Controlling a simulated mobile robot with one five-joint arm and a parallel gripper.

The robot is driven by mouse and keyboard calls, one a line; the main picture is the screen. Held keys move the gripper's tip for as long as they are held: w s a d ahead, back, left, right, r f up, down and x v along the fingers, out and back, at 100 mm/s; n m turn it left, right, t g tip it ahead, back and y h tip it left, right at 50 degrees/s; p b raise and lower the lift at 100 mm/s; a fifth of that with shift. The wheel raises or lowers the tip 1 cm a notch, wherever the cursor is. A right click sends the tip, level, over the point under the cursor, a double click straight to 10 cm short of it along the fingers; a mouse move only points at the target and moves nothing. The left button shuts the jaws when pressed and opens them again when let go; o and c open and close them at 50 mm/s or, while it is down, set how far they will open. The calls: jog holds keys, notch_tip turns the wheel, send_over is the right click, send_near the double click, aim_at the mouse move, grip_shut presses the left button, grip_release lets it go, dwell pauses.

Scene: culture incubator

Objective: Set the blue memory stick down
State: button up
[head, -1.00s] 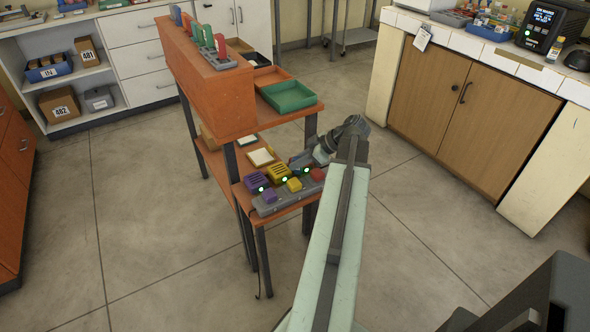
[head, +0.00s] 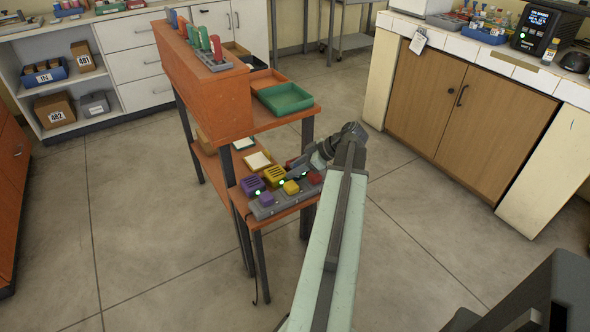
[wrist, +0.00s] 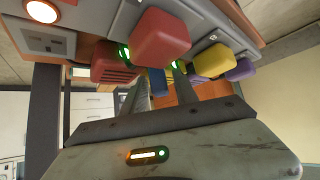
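A small blue piece, which looks like the blue memory stick (wrist: 157,82), shows between the two fingers of my gripper (wrist: 159,76) in the wrist view. It fills the gap between them, and its far end is hidden. In the head view my gripper (head: 302,164) is low over the right end of the grey hub (head: 264,211), and the blue stick cannot be made out there. A red block (wrist: 162,38) and a darker red slotted block (wrist: 110,66) are close to the fingers in the wrist view. A yellow block (wrist: 212,61) and a purple block (wrist: 240,70) are to the right.
The hub stands on the lower shelf of an orange bench (head: 205,80). A yellow slotted block (head: 274,177) and a purple one (head: 251,185) stand behind it. A green tray (head: 284,98) sits on the shelf above. Open floor surrounds the bench.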

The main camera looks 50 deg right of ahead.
jog(key=p+v, duration=0.4)
jog(key=v, duration=0.2)
jog(key=p+v, duration=0.4)
jog(key=v, duration=0.2)
jog(key=shift+w+r, duration=0.25)
jog(key=shift+s+p, duration=0.3)
jog(key=w+a+f+m+g+y, duration=0.1)
jog(key=w+a+f+g, duration=0.25)
jog(key=w+a, duration=0.95)
jog(key=w+a+f+m+g+h, duration=0.1)
jog(key=w+a, duration=0.3)
jog(key=a, duration=0.8)
jog(key=w+a+f+m+g, duration=0.1)
jog(key=w+a+f+g, duration=0.1)
jog(key=a, duration=1)
jog(key=w+g, duration=0.1)
jog(key=w, duration=0.1)
jog(key=shift+w+f+h, duration=0.15)
jog(key=shift+w+h, duration=0.15)
jog(key=shift+h, duration=0.1)
jog(key=a+h, duration=0.1)
jog(key=a, duration=0.4)
jog(key=a+m+h, duration=0.1)
jog(key=a, duration=0.4)
jog(key=a+g, duration=0.1)
jog(key=a, duration=0.4)
jog(key=shift+w+a+f+m+h, duration=0.25)
jog(key=shift+f+m+h, duration=0.05)
jog(key=shift+f+h, duration=0.1)
jog(key=shift+c, duration=0.3)
